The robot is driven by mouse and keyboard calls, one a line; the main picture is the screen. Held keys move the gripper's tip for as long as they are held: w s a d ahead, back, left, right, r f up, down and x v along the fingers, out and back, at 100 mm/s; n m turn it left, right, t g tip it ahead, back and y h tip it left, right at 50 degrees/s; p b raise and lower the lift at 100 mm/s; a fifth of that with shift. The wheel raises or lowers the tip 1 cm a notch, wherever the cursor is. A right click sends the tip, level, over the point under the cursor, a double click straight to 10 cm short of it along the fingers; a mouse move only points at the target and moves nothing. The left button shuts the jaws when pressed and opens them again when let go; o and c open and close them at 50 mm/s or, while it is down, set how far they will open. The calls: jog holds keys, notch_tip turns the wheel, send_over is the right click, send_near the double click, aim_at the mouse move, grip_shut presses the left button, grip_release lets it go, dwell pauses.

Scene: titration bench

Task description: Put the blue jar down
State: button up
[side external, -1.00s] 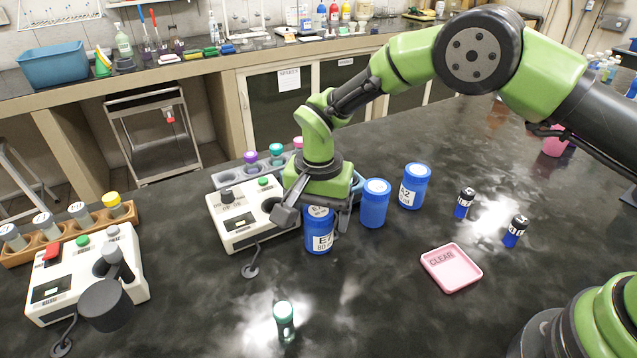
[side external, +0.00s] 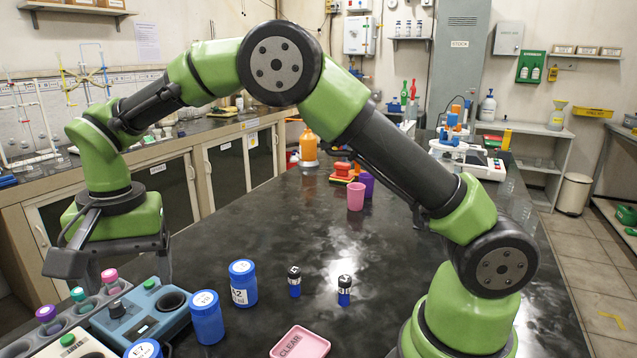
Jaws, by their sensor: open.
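Three blue jars with white-topped lids stand upright on the dark bench at the lower left. The jar marked E7 (side external: 143,349) is cut off by the bottom edge of the picture. A second jar (side external: 207,318) stands to its right, and the jar marked 2 (side external: 243,284) stands behind that one. My gripper (side external: 128,274) is open and empty, with its fingers pointing down. It is raised at the left, apart from the jars, and appears above the blue instrument and the rack.
A blue instrument (side external: 140,316) with a round dark well stands left of the jars, beside a rack of capped vials (side external: 60,327). A pink tray (side external: 300,342) marked CLEAR and two small black-and-blue vials (side external: 294,281) (side external: 344,291) are to the right.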

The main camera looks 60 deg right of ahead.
jog(key=s+d+r+n+t+y, duration=0.1)
jog(key=s+d+r+n+t, duration=0.1)
jog(key=s+d+r, duration=0.4)
jog(key=s+d+r+n+t+y, duration=0.15)
jog(key=s+d+r, duration=0.25)
jog(key=s+r, duration=0.4)
jog(key=s+d+f+n+t, duration=0.1)
jog(key=s+f+t, duration=0.1)
jog(key=s, duration=0.7)
jog(key=shift+d+t+h, duration=0.35)
jog(key=shift+t+h, duration=0.1)
jog(key=shift+t, duration=0.2)
